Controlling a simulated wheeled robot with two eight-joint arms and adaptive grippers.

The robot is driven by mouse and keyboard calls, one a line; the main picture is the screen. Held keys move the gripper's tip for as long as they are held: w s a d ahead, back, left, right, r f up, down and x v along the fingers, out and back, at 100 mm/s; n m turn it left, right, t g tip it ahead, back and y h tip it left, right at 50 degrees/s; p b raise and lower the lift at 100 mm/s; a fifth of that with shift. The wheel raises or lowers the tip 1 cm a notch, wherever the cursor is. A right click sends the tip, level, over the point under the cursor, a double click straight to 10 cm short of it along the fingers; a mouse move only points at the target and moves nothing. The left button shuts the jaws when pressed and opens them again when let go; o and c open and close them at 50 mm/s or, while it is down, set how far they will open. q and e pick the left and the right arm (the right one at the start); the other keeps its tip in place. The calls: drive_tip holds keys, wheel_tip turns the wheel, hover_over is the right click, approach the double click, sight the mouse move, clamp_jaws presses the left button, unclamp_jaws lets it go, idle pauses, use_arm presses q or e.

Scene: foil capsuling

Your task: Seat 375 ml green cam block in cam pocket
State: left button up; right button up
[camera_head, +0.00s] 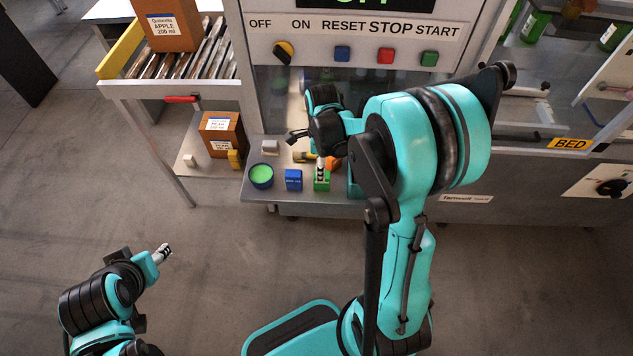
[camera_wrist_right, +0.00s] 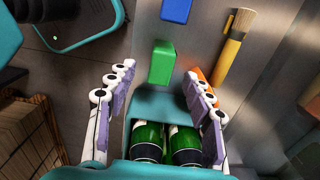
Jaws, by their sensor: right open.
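The green cam block (camera_head: 321,184) stands on the grey shelf (camera_head: 270,189) at the machine's front, to the right of a blue block (camera_head: 293,179). In the right wrist view the green block (camera_wrist_right: 161,62) lies ahead of my right gripper (camera_wrist_right: 158,85), roughly between the lines of its two spread fingers. My right gripper (camera_head: 321,168) is open and empty above the green block; in the head view its fingers overlap the block's top, and contact cannot be told. My left gripper (camera_head: 161,253) hangs away over the floor at lower left; its opening is unclear. I cannot make out the cam pocket.
A brush (camera_wrist_right: 232,45) and an orange item (camera_wrist_right: 194,79) lie near the right fingers. A carton (camera_head: 222,134) stands at left.

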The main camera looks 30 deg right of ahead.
wheel_tip(320, 180, down, 5)
drive_tip(key=shift+d+r+b, duration=0.15)
drive_tip(key=shift+b, duration=0.8)
drive_tip(key=shift+f, duration=0.4)
drive_tip(key=shift+r, duration=0.1)
drive_tip(key=shift+c, duration=0.9)
clamp_jaws()
